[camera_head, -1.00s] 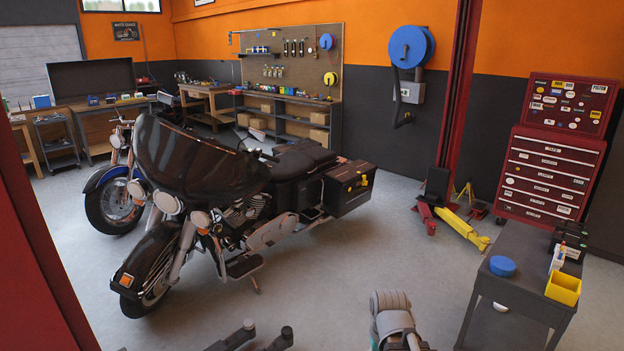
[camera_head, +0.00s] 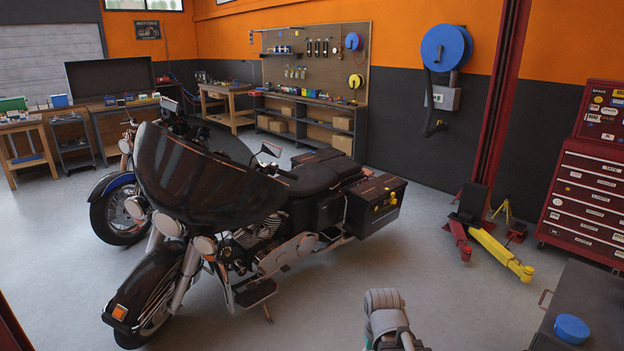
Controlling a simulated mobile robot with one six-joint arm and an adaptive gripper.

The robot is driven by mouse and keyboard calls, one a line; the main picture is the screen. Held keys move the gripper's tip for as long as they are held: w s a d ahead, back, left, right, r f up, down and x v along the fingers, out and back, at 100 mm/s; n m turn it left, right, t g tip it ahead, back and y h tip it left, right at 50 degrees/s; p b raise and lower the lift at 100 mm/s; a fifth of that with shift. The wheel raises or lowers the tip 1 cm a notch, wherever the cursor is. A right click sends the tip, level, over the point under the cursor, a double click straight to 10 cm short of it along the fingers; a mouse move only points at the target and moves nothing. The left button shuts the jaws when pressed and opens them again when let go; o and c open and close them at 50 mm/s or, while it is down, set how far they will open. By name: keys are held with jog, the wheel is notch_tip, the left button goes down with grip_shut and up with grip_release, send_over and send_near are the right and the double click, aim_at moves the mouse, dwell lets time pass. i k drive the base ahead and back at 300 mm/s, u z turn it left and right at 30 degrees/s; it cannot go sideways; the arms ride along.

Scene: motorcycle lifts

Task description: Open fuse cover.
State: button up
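No part is plainly recognisable as a fuse cover. A grey box (camera_head: 442,97) is fixed to the dark lower wall, beneath a blue hose reel (camera_head: 446,48); its front looks closed, but its details are too small to read. A black motorcycle (camera_head: 330,178) with a large dark windshield stands at left centre. Its side panels look closed. A grey, rounded part of my own arm (camera_head: 386,318) shows at the bottom centre. My gripper is not in view.
A yellow-and-red lift arm (camera_head: 500,254) lies on the floor by the red post (camera_head: 500,110). A red tool cabinet (camera_head: 588,200) stands at the right. A dark cart (camera_head: 592,295) with a blue round object (camera_head: 571,329) is at the lower right.

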aim_at(330, 212)
jog(key=z, duration=0.1)
jog(key=i, duration=2)
jog(key=z, duration=0.5)
jog(key=i, duration=1.55)
jog(key=z, duration=0.3)
